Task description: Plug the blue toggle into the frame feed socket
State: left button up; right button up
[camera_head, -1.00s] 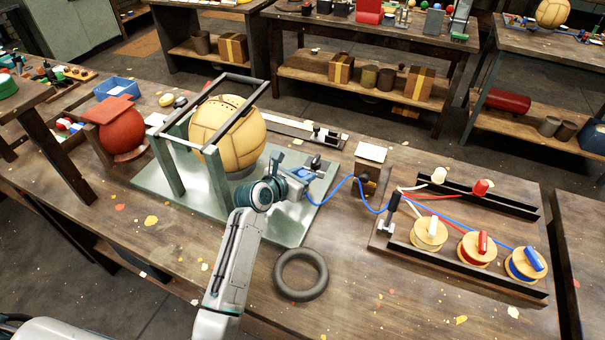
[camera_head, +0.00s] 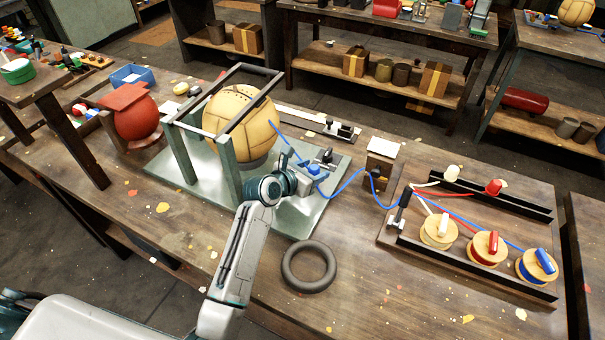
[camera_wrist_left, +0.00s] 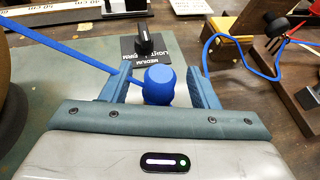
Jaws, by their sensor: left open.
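The blue toggle (camera_head: 314,168) is by the fingertips of my left gripper (camera_head: 303,166), over the right part of the metal plate. In the left wrist view the toggle (camera_wrist_left: 159,82) stands between the two open fingers (camera_wrist_left: 160,76), with gaps on both sides. A blue cord (camera_wrist_left: 70,48) runs from it up-left; in the head view it reaches the tan ball (camera_head: 240,125) inside the metal frame (camera_head: 232,180). Another blue cord (camera_head: 350,181) runs right past a small box (camera_head: 380,172). I cannot tell which part is the frame feed socket. My right gripper is out of view.
A black dial (camera_wrist_left: 144,40) on a label reading light, medium, firm lies just beyond the toggle. A black ring (camera_head: 309,266) lies in front. A spool board (camera_head: 400,240) is at the right, a red ball (camera_head: 137,118) at the left. The front tabletop is mostly clear.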

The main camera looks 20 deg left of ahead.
pick_arm(q)
jog(key=b+v, duration=0.1)
jog(key=v, duration=0.9)
jog(key=shift+r, duration=0.15)
